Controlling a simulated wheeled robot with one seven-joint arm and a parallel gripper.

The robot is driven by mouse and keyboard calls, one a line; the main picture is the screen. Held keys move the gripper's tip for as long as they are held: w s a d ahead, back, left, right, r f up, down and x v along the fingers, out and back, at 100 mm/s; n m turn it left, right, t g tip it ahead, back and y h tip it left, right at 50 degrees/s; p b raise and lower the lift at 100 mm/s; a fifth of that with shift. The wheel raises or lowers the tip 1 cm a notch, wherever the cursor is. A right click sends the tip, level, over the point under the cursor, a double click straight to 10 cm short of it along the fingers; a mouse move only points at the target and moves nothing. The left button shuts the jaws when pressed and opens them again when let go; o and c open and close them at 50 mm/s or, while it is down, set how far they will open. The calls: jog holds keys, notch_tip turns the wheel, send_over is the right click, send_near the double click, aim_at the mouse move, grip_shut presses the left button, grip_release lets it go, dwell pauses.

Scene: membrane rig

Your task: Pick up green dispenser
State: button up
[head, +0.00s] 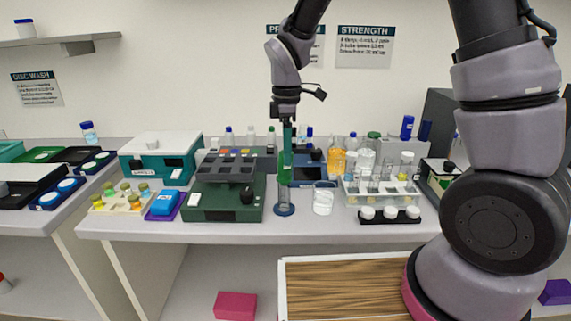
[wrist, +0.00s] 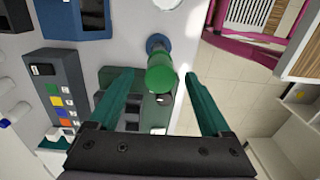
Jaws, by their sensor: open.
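The green dispenser (head: 284,168) stands upright above a round blue-grey base (head: 284,209) near the front edge of the bench. In the wrist view the dispenser (wrist: 161,74) is seen from above, with its round green top toward the camera. My gripper (head: 287,146) points straight down over it. In the wrist view the two teal fingers of my gripper (wrist: 157,77) are apart, one on each side of the dispenser in the picture. I cannot tell how far down they reach around it. The fingers partly hide the dispenser's upper end in the head view.
A dark green device (head: 222,202) stands close to the left of the dispenser. Behind are a blue-grey device (head: 313,168) and several bottles. A rack of glassware (head: 378,192) is further right. The bench's front strip is mostly clear.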

notch_tip(320, 180, down, 5)
jog(key=shift+s+a+f, duration=0.1)
jog(key=shift+f, duration=0.1)
grip_shut()
jog(key=r, duration=0.8)
jog(key=d+r, duration=0.1)
jog(key=r, duration=0.3)
jog(key=shift+w+r, duration=0.25)
jog(key=s, duration=1.4)
jog(key=shift+a+r, duration=0.25)
jog(key=shift+r, duration=0.15)
